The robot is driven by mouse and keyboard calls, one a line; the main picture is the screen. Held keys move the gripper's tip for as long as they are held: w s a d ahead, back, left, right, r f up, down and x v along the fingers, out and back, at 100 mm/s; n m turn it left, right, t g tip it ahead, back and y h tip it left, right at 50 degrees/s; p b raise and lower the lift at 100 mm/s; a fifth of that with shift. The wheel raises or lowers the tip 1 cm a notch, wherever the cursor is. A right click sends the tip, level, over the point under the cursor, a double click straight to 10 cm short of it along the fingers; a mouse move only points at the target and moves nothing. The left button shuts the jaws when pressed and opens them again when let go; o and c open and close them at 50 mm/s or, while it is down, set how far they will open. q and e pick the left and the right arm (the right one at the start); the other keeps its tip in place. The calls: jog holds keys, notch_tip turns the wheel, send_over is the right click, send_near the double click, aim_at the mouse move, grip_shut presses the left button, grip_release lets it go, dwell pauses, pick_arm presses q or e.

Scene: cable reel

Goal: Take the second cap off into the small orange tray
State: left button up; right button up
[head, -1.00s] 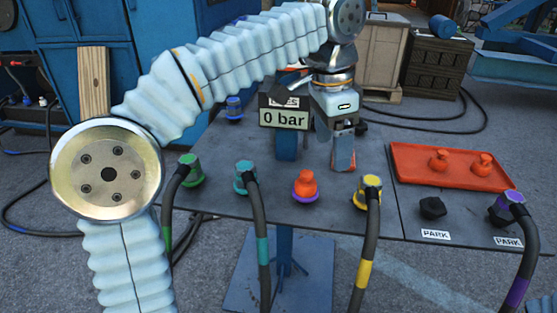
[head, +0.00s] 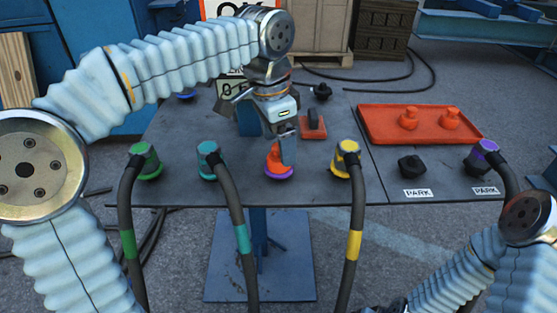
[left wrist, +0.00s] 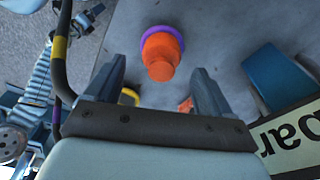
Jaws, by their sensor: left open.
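An orange cap (head: 273,163) sits on a purple-ringed port in the middle of the grey bench, between the teal and yellow plugs. It also shows upright in the left wrist view (left wrist: 159,58). My left gripper (head: 283,150) is open and right at the cap, its near finger partly covering it. In the left wrist view the cap shows in the gap between the fingertips (left wrist: 157,70); whether they touch it I cannot tell. The orange tray (head: 385,128) lies at the back right and holds two orange caps (head: 409,118) (head: 449,118).
Green (head: 144,160), teal (head: 208,158) and yellow (head: 347,157) plugs with hoses line the front edge. A black port (head: 411,166) and a purple plug (head: 486,156) stand by PARK labels. My right arm shows lower right.

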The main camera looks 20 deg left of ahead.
pick_arm(q)
notch_tip(320, 180, down, 3)
jog(key=shift+w+f, duration=0.1)
jog(key=shift+w, duration=0.05)
jog(key=c, duration=1.2)
